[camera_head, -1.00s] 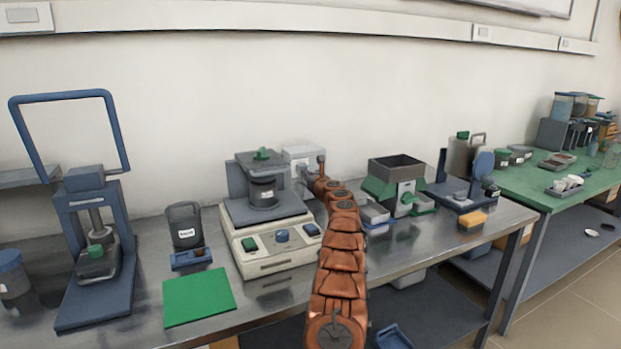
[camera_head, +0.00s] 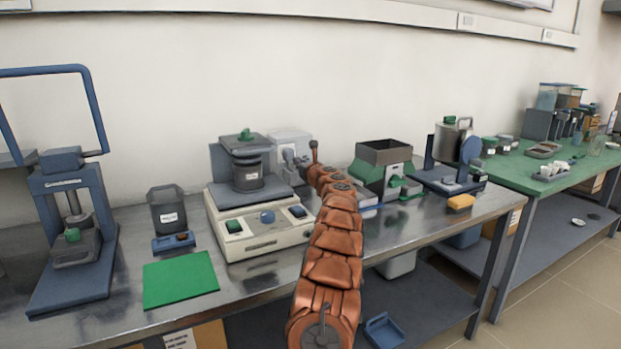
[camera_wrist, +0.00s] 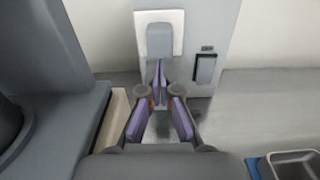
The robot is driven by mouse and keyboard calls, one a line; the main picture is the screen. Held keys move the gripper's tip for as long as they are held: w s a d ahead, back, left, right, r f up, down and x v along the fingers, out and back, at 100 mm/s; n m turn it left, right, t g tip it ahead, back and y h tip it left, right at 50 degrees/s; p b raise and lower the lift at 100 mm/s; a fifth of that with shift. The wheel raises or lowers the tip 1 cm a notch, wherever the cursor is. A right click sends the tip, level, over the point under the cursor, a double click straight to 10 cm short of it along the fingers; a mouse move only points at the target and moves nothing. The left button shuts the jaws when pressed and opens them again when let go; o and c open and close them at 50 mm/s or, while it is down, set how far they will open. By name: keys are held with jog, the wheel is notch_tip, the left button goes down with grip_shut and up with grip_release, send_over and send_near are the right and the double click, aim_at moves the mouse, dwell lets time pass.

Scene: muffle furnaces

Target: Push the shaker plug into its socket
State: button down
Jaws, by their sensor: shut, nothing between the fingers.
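The shaker (camera_head: 262,238) is a cream base with a dark lidded pot on top, on the steel bench in the head view. Behind it stands a pale grey socket box (camera_head: 290,142), partly hidden by the pot and my arm. In the wrist view the box (camera_wrist: 205,30) carries a white socket plate (camera_wrist: 141,22) with a grey plug-like block (camera_wrist: 159,42) on it. My gripper (camera_wrist: 159,66) is shut and empty, its purple-padded fingertips meeting just below and in front of that block. I cannot tell whether they touch it, or how deep the plug sits.
A dark switch (camera_wrist: 205,68) is on the box, right of the plug. The shaker's grey body (camera_wrist: 60,80) is close on the left in the wrist view. A green-sided hopper (camera_head: 384,168) stands right of my arm. A green mat (camera_head: 180,279) lies at front left.

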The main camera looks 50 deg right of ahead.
jog(key=b+v, duration=0.1)
jog(key=v, duration=0.8)
dwell(0.5)
dwell(0.6)
